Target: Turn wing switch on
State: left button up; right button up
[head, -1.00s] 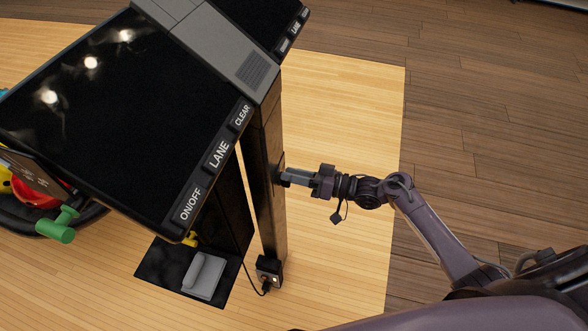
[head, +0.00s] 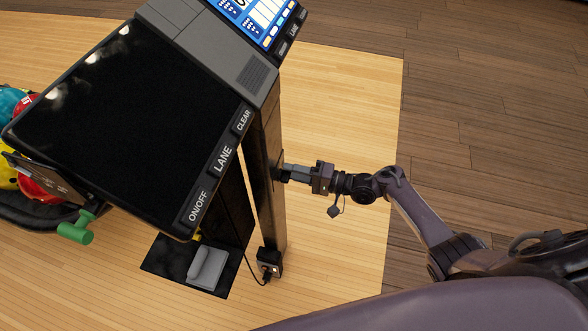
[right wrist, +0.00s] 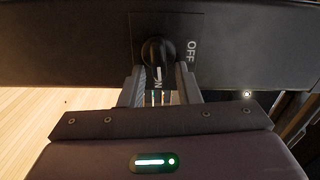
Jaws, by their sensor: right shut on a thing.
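The wing switch (right wrist: 158,51) is a dark rotary knob on a black plate in the right wrist view. An OFF label (right wrist: 191,51) stands to its right, and a partly hidden label ending in N is below it. My right gripper (right wrist: 160,78) has its fingers on both sides of the knob and is shut on it. In the head view my right gripper (head: 283,174) reaches the right side of the black post (head: 268,215), hiding the switch. The far screen (head: 262,15) is lit blue; the near screen (head: 120,120) is dark. My left gripper is out of view.
A ball rack with coloured balls (head: 38,190) and a green handle (head: 76,228) is at the left. A grey pedal (head: 207,266) sits on a black base plate. A socket box with a cable (head: 269,262) is low on the post.

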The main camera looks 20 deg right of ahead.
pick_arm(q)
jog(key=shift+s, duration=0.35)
pick_arm(e)
jog(key=shift+f+m, duration=0.1)
jog(key=shift+m, duration=0.5)
jog(key=o, duration=0.6)
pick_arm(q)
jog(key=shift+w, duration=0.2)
pick_arm(e)
jog(key=v, duration=0.7)
jog(key=shift+s+d, duration=0.25)
jog(key=shift+d, duration=0.1)
